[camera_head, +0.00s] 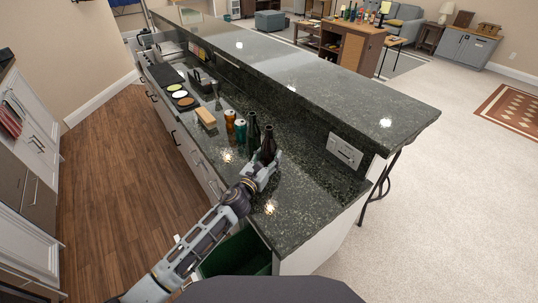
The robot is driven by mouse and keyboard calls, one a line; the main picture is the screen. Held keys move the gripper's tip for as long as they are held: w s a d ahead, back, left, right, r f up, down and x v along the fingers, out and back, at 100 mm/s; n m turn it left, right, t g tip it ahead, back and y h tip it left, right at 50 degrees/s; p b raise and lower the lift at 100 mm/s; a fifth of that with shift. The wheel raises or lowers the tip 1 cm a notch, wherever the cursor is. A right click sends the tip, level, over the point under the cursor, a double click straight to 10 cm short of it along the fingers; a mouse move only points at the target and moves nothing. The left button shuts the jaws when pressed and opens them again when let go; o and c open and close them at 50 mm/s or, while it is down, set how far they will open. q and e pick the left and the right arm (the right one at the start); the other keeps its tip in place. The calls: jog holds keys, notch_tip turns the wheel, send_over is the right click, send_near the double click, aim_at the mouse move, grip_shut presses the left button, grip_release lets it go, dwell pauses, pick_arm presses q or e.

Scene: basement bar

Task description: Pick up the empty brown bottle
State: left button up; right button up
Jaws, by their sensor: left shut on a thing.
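The brown bottle (268,142) stands upright near the right end of the lower dark granite counter. My left gripper (266,161) reaches over the counter from the front and is shut on the lower part of the bottle. The gripper hides the bottle's base, so I cannot tell whether it touches the counter. A dark green bottle (253,132) stands just left of it, close by. My right gripper is not in view.
A green can (240,131) and an orange-brown can (230,121) stand left of the bottles. A wooden block (206,118) lies further left. The raised bar ledge (330,95) runs behind. Counter right of the gripper is clear. An open green bin (240,257) sits below.

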aim_at(267, 137)
pick_arm(q)
jog(key=c, duration=0.3)
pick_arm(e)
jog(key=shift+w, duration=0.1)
pick_arm(q)
jog(key=shift+r+p, duration=0.3)
jog(key=shift+r, duration=0.45)
notch_tip(267, 137, up, 7)
jog(key=shift+r+p, duration=0.15)
jog(key=shift+p, duration=0.85)
jog(key=shift+r, duration=0.6)
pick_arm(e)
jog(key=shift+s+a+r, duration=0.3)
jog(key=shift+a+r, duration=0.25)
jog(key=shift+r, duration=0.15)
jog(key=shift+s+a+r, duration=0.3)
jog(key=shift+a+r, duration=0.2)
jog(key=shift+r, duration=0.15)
